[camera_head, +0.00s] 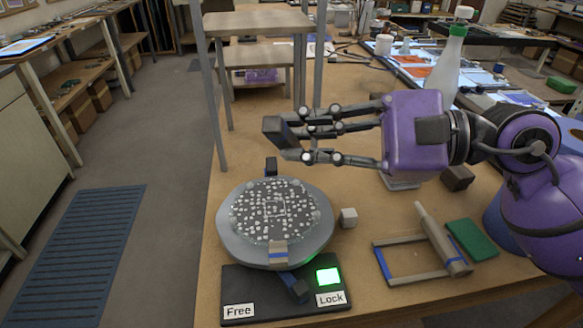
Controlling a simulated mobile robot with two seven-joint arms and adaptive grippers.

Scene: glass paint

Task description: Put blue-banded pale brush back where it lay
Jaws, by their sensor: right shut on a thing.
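A pale brush-like piece (434,232) lies slanted at the right side of a pale rest frame (412,279) on the table. A trace of blue shows near its lower end, but it is too small to tell if it is a band. The rest's left side is blue. My right gripper (290,133) reaches in from the right, well above and left of the rest. Its fingers are shut around a dark block-like thing (274,133), partly hidden by the fingers. No pale brush shows between them. My left gripper is out of view.
A round grey turntable (230,230) with a speckled disc (275,212) stands below my right gripper, with a Free/Lock base (245,290).

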